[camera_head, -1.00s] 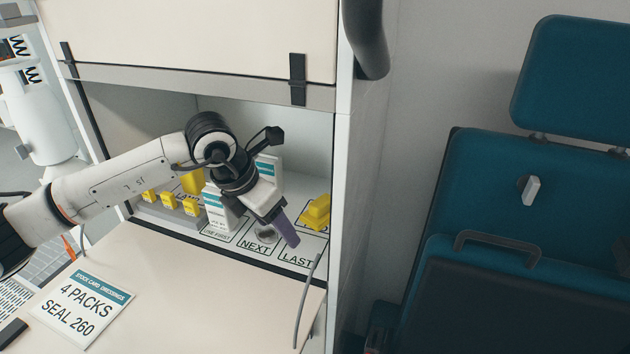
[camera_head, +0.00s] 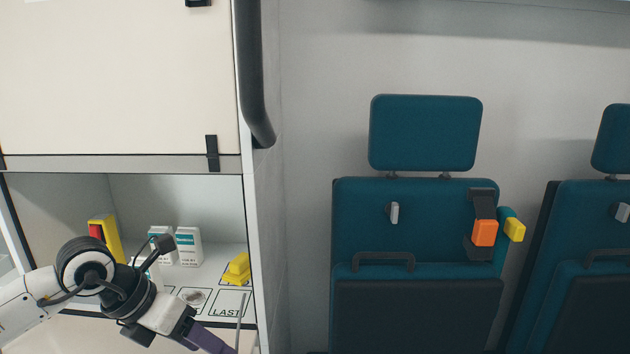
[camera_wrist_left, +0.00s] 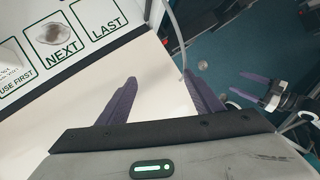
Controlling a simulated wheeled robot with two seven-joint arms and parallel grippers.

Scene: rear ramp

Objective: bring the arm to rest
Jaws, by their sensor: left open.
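My left arm comes in at the lower left of the head view. Its gripper (camera_head: 212,343) has purple fingers and is in front of the open shelf, below the LAST label. In the left wrist view its fingers (camera_wrist_left: 163,95) stand apart with nothing between them, over the pale worktop and its edge. My right gripper (camera_wrist_left: 252,90) shows at the right of the left wrist view, its two purple fingers apart and empty. The right arm is outside the head view.
The shelf (camera_head: 222,293) holds white packs (camera_head: 188,246), a yellow item (camera_head: 237,269) and a yellow-red box (camera_head: 104,238). The NEXT square (camera_wrist_left: 62,55) bears a small greyish patch. A dark grab handle (camera_head: 254,80) hangs beside the cupboard. Teal seats (camera_head: 425,132) stand right.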

